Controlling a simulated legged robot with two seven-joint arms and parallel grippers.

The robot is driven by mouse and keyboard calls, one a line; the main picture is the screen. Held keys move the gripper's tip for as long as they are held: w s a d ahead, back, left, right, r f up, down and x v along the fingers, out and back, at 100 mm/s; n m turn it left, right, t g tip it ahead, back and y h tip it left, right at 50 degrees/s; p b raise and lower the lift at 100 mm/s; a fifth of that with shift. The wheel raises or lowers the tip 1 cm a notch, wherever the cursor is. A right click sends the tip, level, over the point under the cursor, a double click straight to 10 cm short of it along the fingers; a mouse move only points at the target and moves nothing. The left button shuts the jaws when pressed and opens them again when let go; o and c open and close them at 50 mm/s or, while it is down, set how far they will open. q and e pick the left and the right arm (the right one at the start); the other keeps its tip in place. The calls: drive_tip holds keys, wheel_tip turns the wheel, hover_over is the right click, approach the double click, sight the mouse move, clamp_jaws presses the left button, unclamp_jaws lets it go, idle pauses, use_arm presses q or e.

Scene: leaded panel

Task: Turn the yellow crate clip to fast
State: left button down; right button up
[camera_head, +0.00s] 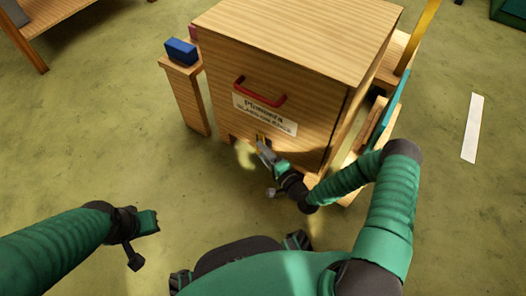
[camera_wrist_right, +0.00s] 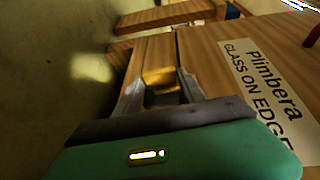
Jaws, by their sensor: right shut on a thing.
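The wooden crate (camera_head: 277,75) stands in the middle of the head view, with a red handle and a white label on its front. The yellow clip (camera_wrist_right: 160,80) sits low on the crate's front, below the label. My right gripper (camera_wrist_right: 164,92) is shut on the yellow clip, one finger on each side of it. In the head view the right gripper (camera_head: 264,146) reaches the clip and hides part of it. My left gripper (camera_head: 143,238) is at the lower left, away from the crate and touching nothing; its jaw opening cannot be made out.
A blue block (camera_head: 181,51) rests on a wooden post left of the crate. A wooden table (camera_head: 50,15) is at the upper left. A white strip (camera_head: 472,128) lies on open floor at right.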

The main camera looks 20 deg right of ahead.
use_arm(q)
drive_tip(key=shift+f, duration=0.1)
use_arm(e)
drive_tip(key=shift+d+f+m+t, duration=0.25)
drive_tip(key=shift+f+m+t, duration=0.1)
drive_tip(key=shift+t, duration=0.25)
drive_tip(key=o, duration=1.4)
drive_tip(key=shift+c, duration=0.2)
drive_tip(key=shift+y, duration=0.3)
drive_tip(key=shift+a, duration=0.1)
